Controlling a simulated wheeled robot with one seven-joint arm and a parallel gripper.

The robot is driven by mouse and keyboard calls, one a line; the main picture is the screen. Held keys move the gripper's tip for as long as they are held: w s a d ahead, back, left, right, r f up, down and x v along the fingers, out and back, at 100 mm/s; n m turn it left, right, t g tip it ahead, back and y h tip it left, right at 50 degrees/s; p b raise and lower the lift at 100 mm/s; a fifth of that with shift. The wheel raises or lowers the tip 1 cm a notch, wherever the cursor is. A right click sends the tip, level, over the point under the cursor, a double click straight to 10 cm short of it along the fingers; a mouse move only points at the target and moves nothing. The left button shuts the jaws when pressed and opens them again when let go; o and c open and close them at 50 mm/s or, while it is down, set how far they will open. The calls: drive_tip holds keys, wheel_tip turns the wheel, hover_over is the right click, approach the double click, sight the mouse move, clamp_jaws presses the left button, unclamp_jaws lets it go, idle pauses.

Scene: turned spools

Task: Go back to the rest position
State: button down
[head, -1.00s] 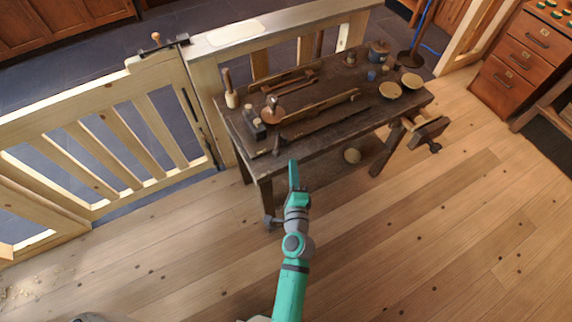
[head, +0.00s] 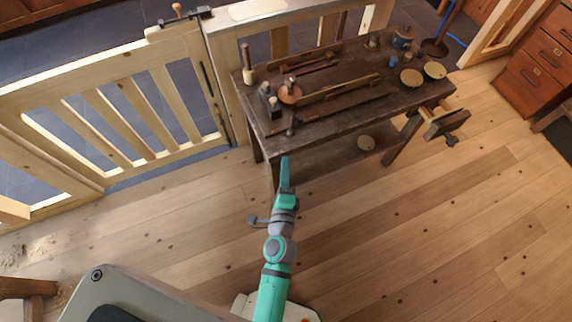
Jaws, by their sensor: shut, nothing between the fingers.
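My gripper (head: 285,162) shows in the head view at the end of my green arm, in front of the workbench's near left leg. Its fingers are together in one narrow tip, with nothing held. The dark wooden workbench (head: 345,118) stands beyond it. The gripper appears short of the bench's front edge, with a gap to the tools on top.
The bench bears a mallet (head: 247,75), a spool-like turned piece (head: 290,92), two shallow bowls (head: 411,77) and a blue cup (head: 393,61). A pale wooden gate (head: 125,115) stands at left. A vise (head: 446,122) juts from the bench's right. The floor (head: 400,240) at right is clear.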

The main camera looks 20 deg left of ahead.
idle(0.3)
drive_tip(key=s+d+n+h, duration=0.4)
drive_tip(key=s+d+n, duration=0.2)
drive_tip(key=s+d, duration=0.5)
drive_tip(key=s+d+r+n, duration=0.1)
drive_tip(key=s+r+n, duration=0.2)
drive_tip(key=s+n, duration=0.2)
drive_tip(key=s+d+r+n+g+h, duration=0.1)
drive_tip(key=s+n, duration=0.4)
drive_tip(key=s, duration=0.5)
wheel_tip(320, 180, up, 3)
drive_tip(key=shift+d+f+n, duration=0.2)
drive_tip(key=shift+d+n, duration=0.1)
drive_tip(key=shift+d, duration=0.4)
